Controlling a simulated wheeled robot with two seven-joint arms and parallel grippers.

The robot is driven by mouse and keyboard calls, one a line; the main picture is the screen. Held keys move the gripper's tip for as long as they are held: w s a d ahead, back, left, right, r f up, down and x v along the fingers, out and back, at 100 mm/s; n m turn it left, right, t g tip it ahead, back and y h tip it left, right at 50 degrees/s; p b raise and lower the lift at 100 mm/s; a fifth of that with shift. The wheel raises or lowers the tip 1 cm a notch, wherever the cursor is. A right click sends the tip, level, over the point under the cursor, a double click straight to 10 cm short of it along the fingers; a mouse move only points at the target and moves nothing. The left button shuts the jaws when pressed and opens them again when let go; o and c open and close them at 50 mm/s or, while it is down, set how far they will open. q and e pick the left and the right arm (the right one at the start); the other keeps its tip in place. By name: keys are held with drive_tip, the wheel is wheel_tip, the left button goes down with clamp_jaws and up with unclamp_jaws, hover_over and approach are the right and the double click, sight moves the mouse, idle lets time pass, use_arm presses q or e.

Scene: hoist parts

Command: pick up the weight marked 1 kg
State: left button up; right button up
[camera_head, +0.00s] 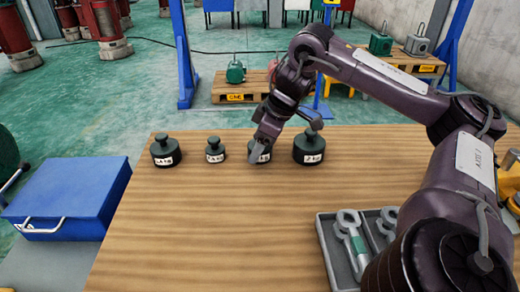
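Several dark green weights with knobs stand upright in a row along the far part of the wooden table (200,225): a large one at the left (166,152), a smaller one (215,151), a third (265,156) and the largest at the right (311,150). Each has a small pale label on its front, too small to read surely, so I cannot tell which is marked 1 kg. My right gripper (258,150) is down at the third weight and covers its knob and much of its body. Its grip is unclear. My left gripper is out of view.
A grey tray with metal shackles (325,245) lies at the right, partly behind my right arm. A blue case (70,195) stands left of the table. The table's middle and front left are clear. Pallets with hoist parts (240,90) stand beyond.

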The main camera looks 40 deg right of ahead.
clamp_jaws()
drive_tip(key=shift+r, duration=0.1)
drive_tip(key=shift+r, duration=0.1)
idle(0.3)
